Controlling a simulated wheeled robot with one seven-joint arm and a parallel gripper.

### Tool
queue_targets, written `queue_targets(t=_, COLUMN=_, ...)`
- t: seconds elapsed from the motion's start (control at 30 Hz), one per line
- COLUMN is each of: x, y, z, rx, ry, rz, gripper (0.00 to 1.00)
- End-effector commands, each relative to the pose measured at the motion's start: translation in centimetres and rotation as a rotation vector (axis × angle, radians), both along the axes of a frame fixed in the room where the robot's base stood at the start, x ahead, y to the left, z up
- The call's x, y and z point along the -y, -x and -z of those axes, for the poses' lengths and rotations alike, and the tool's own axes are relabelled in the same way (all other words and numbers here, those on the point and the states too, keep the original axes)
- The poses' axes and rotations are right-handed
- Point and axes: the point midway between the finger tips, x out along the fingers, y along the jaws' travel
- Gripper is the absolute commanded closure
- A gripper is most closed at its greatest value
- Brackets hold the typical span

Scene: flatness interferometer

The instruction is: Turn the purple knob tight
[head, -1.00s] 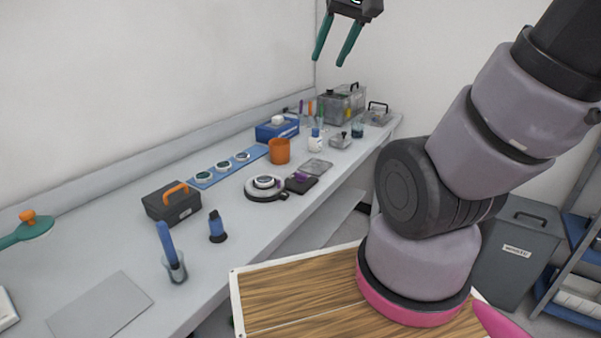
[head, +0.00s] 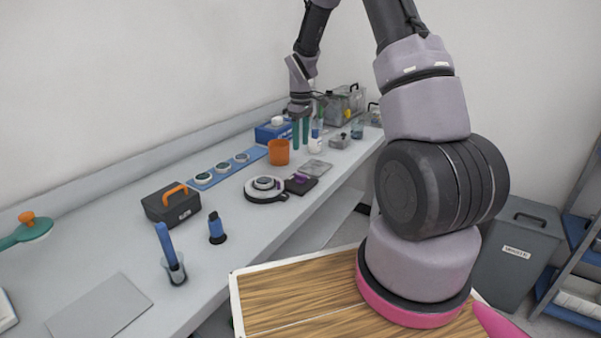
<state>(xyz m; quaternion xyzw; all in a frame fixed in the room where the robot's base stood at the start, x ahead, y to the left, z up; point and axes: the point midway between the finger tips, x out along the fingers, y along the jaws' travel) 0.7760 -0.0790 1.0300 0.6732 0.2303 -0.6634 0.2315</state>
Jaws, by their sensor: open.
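The purple knob (head: 299,178) is small and sits on a dark flat block (head: 302,187) on the bench, just right of a round white-and-black device (head: 266,189). My gripper (head: 301,148) points down with its two green fingers apart and empty. In the picture its fingertips are a little above the knob, near the orange cup; how high they are over the bench I cannot tell. The knob's fine shape is too small to make out.
An orange cup (head: 278,152) stands left of the fingers. A grey plate (head: 315,168) lies behind the knob. A white bottle (head: 315,143) and blue box (head: 272,131) stand farther back. A blue strip (head: 208,178) holds several discs.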

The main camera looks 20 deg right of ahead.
Motion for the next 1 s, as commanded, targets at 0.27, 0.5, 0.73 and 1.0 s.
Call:
queue_targets(t=0.27, x=0.0, y=-0.3, z=3.0, rx=-0.017, ry=0.003, rz=-0.030, gripper=0.50)
queue_targets(t=0.5, x=0.0, y=-0.2, z=7.6, rx=-0.018, ry=0.003, rz=-0.028, gripper=0.50)
queue_targets(t=0.73, x=0.0, y=-0.2, z=11.0, rx=-0.017, ry=0.003, rz=-0.027, gripper=0.50)
queue_targets(t=1.0, x=0.0, y=-0.3, z=12.2, rx=-0.014, ry=0.004, rz=-0.026, gripper=0.50)
